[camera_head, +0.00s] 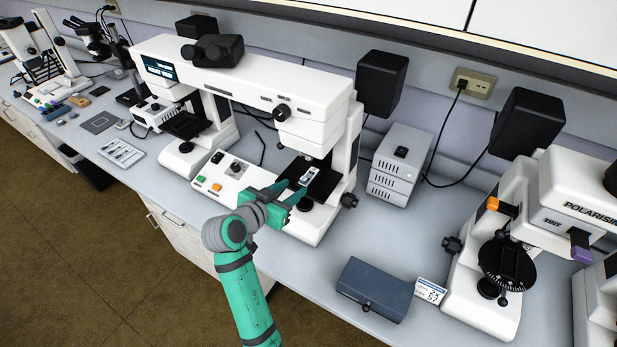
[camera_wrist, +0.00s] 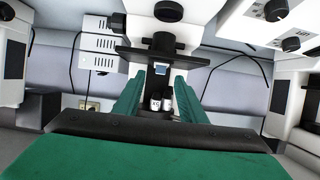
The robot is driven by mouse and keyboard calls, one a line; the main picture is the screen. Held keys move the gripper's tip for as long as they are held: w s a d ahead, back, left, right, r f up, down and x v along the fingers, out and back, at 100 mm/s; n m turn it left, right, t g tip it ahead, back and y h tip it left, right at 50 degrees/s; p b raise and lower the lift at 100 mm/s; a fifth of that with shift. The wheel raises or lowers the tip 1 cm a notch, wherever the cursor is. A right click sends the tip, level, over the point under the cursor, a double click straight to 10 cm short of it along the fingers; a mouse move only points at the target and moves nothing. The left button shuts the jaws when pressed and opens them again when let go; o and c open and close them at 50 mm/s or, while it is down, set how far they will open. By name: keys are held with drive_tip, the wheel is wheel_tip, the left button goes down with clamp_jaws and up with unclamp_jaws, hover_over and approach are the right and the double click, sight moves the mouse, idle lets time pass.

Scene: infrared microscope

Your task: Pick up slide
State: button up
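The slide (camera_head: 307,176) is a small pale rectangle with a blue tint on the black stage (camera_head: 325,186) of the large white microscope in the middle. My gripper (camera_head: 296,192) reaches in at the stage's left front edge, close to the slide. In the wrist view my gripper (camera_wrist: 160,78) shows two green fingers standing apart. A small pale blue patch, likely the slide (camera_wrist: 160,70), appears between the fingertips at the edge of the dark stage (camera_wrist: 135,54). I cannot tell whether either finger touches it.
The microscope's head (camera_head: 312,118) overhangs the stage. A control box (camera_head: 228,176) with coloured buttons lies left of my gripper. A grey power unit (camera_head: 399,165) stands to the right. A blue-grey case (camera_head: 375,288) lies at the bench front, and a polarising microscope (camera_head: 505,262) stands further right.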

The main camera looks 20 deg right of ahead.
sight(302, 180)
drive_tip(key=x, duration=0.4)
drive_tip(key=shift+w+r, duration=0.2)
drive_tip(key=shift+w, duration=0.05)
drive_tip(key=shift+w+d+f, duration=0.25)
drive_tip(key=shift+w+d, duration=0.05)
drive_tip(key=shift+d, duration=0.15)
drive_tip(key=c, duration=0.9)
